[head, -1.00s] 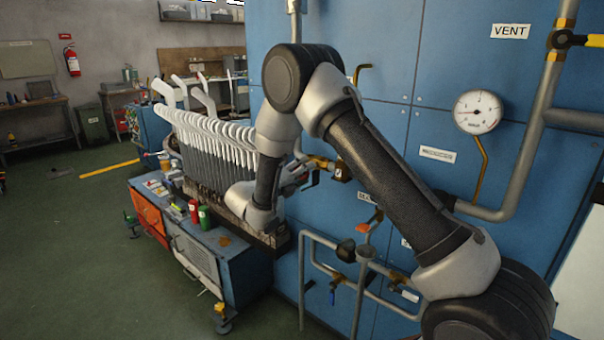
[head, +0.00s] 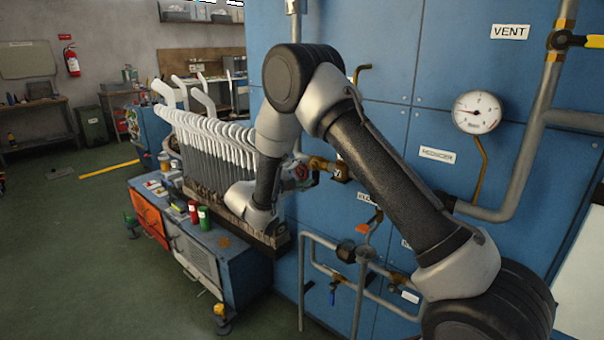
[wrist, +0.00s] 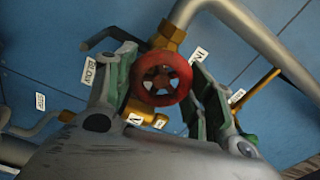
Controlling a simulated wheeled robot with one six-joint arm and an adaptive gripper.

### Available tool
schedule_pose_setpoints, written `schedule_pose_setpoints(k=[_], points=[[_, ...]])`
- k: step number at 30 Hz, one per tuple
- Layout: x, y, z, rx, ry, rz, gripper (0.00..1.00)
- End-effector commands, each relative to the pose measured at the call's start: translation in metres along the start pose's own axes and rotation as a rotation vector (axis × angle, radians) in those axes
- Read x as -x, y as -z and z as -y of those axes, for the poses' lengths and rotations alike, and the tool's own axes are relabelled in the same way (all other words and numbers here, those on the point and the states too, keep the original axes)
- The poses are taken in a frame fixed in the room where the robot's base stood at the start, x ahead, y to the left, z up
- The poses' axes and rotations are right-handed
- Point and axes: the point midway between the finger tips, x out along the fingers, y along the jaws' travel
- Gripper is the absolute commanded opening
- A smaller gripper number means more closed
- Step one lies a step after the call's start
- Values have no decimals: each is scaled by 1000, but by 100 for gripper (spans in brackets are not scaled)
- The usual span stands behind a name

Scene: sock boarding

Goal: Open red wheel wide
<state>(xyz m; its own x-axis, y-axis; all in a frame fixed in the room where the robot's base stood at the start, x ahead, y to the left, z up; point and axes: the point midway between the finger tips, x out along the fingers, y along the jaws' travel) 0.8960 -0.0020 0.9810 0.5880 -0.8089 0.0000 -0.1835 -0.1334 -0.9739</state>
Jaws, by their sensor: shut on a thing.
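The red wheel (wrist: 161,79) is a small round handwheel on a brass valve (wrist: 167,36) at the end of a grey pipe. In the wrist view it sits between the two green-padded fingers of my gripper (wrist: 160,84), which is shut on it. In the head view the red wheel (head: 302,173) shows small beside the blue panel, partly hidden by my gripper (head: 304,176) and wrist. The brass fitting (head: 322,163) runs from it to the right.
The blue panel (head: 400,60) carries labels, a pressure gauge (head: 477,112) and grey pipes (head: 530,130) close to my arm. A rack of white boards (head: 215,135) stands left of my wrist on a low cabinet (head: 240,262).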

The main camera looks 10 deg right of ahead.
Motion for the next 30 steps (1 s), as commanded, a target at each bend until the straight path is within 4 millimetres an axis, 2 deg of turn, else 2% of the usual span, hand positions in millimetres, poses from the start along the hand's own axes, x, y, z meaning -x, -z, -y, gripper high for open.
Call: schedule_pose_setpoints(k=[13,14,17,26,30], points=[[0,0,-3,16,-3,0,29],[0,0,-3,16,-3,0,55],[0,0,-2,15,-3,0,73],[0,0,-1,12,-1,0,75],[7,0,0,11,0,2,75]])
